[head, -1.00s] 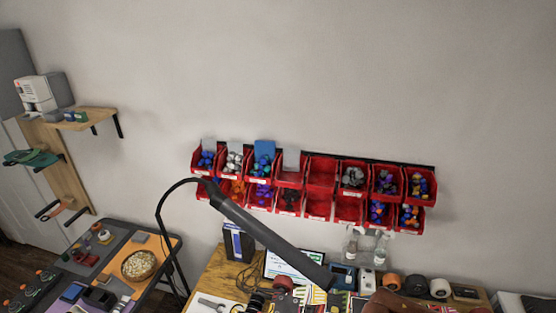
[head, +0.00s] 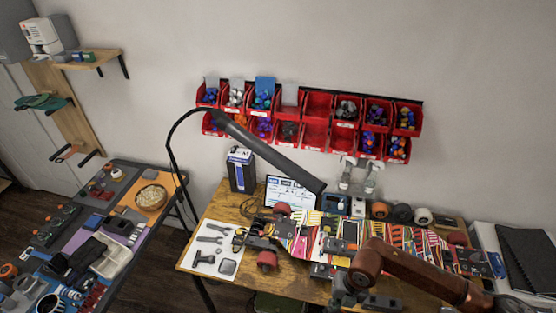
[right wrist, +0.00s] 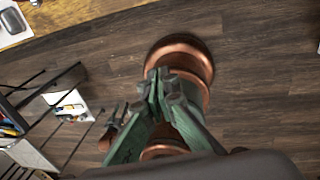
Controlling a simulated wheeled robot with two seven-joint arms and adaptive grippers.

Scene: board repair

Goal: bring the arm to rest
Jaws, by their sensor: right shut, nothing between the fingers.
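My copper-coloured right arm comes in from the right in the head view, over the front of the wooden workbench (head: 225,215). Its right gripper (head: 345,294) hangs low near the bench's front edge, partly hidden by the arm. In the right wrist view, the green fingers of the right gripper (right wrist: 165,84) are together, with nothing held, above the dark wood floor. My left gripper is not in view.
A colourful skateboard deck (head: 300,236) with red wheels lies on the bench beside the arm. A black lamp arm (head: 265,150) reaches over it. Red wall bins (head: 318,105) hang behind. A cluttered side table (head: 125,212) stands left. Open floor lies below the gripper.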

